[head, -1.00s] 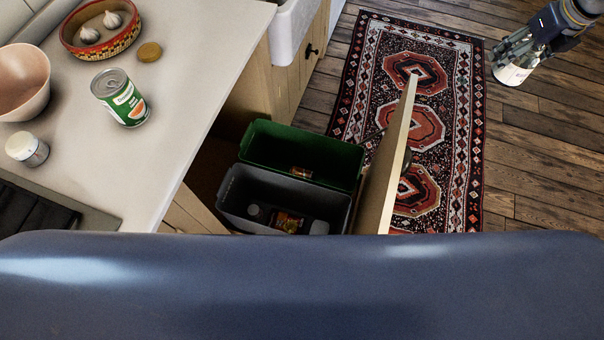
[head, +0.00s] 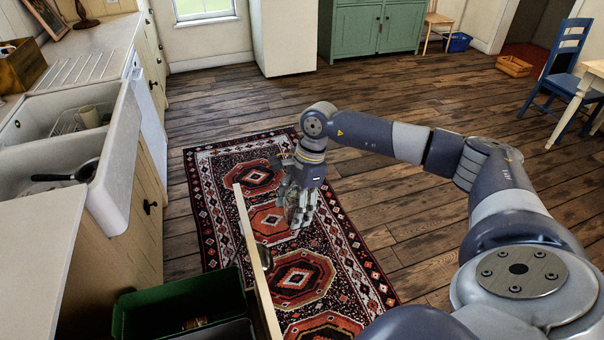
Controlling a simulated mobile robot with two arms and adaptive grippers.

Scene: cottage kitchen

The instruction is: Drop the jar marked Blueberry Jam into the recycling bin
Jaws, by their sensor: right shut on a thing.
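My right gripper (head: 298,208) is shut on a jar that the fingers mostly hide; its label cannot be read here. It hangs above the patterned rug, to the right of the open pull-out front (head: 254,262). Left of that front is a green bin (head: 150,309), with a dark grey bin (head: 228,333) next to it, cut off by the bottom edge. Something small lies inside the green bin. No recycling mark shows on either. My left gripper is not in view.
A white sink (head: 115,165) with dishes is set in the counter at left. The upright pull-out front stands between my right gripper and the bins. The rug (head: 215,180) and wood floor are open. A blue chair (head: 560,75) and table stand far right.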

